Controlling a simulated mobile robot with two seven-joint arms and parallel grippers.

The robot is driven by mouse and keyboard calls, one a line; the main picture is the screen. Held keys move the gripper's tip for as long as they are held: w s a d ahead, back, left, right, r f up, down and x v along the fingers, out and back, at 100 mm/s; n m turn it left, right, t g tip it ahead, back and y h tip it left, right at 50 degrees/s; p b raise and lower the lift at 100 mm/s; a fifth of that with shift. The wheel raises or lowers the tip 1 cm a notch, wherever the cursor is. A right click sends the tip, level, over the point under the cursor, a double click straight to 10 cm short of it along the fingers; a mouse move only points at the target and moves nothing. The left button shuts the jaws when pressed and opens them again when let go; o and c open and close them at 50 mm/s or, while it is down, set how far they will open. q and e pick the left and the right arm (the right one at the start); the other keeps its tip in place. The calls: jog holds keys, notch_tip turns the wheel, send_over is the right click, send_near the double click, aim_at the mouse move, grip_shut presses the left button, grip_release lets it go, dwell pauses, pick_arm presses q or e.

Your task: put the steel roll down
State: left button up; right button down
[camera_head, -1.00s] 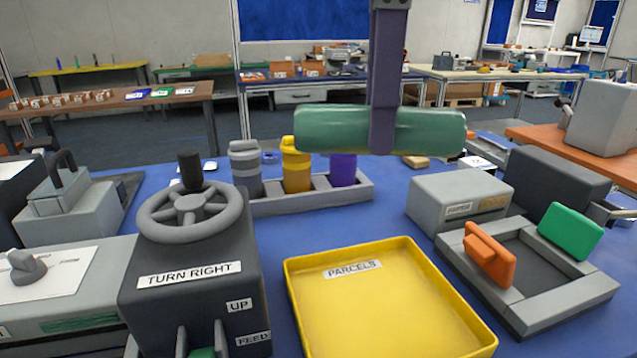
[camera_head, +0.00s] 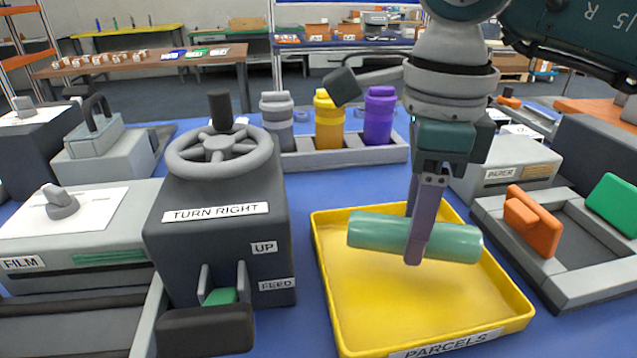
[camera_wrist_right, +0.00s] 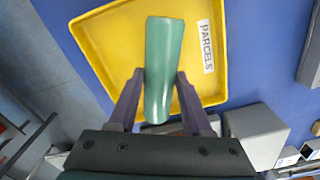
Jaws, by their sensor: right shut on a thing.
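The roll (camera_head: 452,241), a glossy green cylinder, lies level across my right gripper. My right gripper (camera_head: 415,250) is shut on its middle, with one finger in front of it. The roll is over the yellow tray (camera_head: 345,320) labelled PARCELS, nearer its far and right sides. I cannot tell whether it touches the tray floor. In the right wrist view the roll (camera_wrist_right: 165,45) sits between the two fingers of the gripper (camera_wrist_right: 159,77), with the tray (camera_wrist_right: 105,40) beneath it. My left gripper is not in view.
A dark machine with a handwheel (camera_head: 220,150) stands left of the tray. A grey rack (camera_head: 300,161) with grey, yellow and purple bottles is behind. A grey box (camera_head: 508,172) labelled PAPER and a grey frame (camera_head: 580,290) with orange and green blocks are right.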

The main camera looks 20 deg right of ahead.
notch_tip(320, 180, down, 3)
jog(key=shift+f, duration=0.1)
jog(key=shift+f+b, duration=0.15)
jog(key=shift+b, duration=0.15)
jog(key=shift+c, duration=1.7)
grip_release()
